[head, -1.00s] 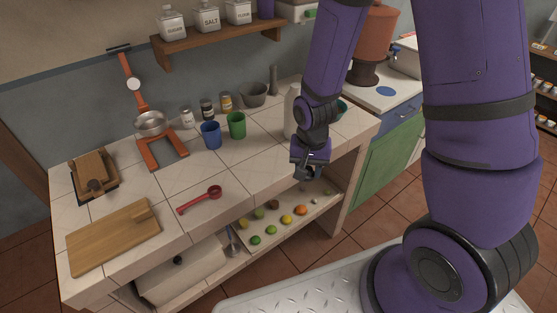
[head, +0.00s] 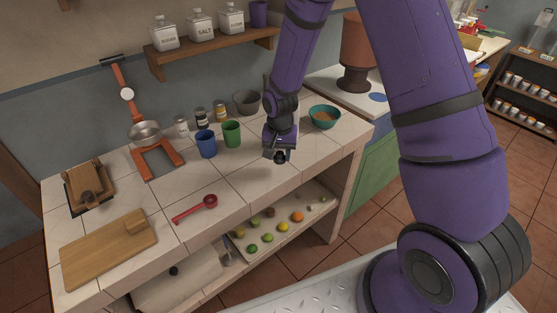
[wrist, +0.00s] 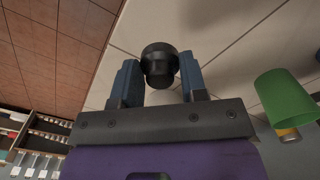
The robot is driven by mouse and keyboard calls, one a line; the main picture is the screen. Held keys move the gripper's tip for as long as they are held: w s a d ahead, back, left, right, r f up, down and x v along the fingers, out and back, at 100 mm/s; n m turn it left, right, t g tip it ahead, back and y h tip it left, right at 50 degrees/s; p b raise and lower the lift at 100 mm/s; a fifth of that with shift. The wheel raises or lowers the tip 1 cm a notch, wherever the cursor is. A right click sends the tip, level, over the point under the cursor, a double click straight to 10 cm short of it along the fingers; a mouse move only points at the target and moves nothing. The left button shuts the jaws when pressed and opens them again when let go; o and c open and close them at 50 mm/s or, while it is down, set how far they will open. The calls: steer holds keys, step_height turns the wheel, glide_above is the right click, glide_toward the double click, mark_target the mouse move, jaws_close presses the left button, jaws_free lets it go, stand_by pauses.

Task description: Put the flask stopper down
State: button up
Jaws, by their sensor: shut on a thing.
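My gripper (head: 277,153) is above the right part of the tiled counter (head: 250,185), right of the green cup. In the wrist view my gripper (wrist: 159,82) is shut on the flask stopper (wrist: 159,58), a dark, round-headed piece with a narrower lower part between the blue-grey fingers. In the head view the stopper (head: 280,158) shows as a small dark shape at the fingertips. It appears to be held above the tiles. I do not make out the flask in the current head view; my arm may hide it.
A green cup (head: 231,133) and blue cup (head: 206,144) stand left of my gripper. A teal bowl (head: 324,117) is to its right and a grey mortar (head: 247,102) behind. A red scoop (head: 196,208) lies front left. Tiles around my gripper are clear.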

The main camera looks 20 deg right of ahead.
mark_target(278, 160)
steer(key=shift+w, duration=0.6)
steer(key=shift+s+f, duration=0.1)
steer(key=shift+f, duration=1.7)
steer(key=shift+f, duration=0.1)
steer(key=o, duration=0.9)
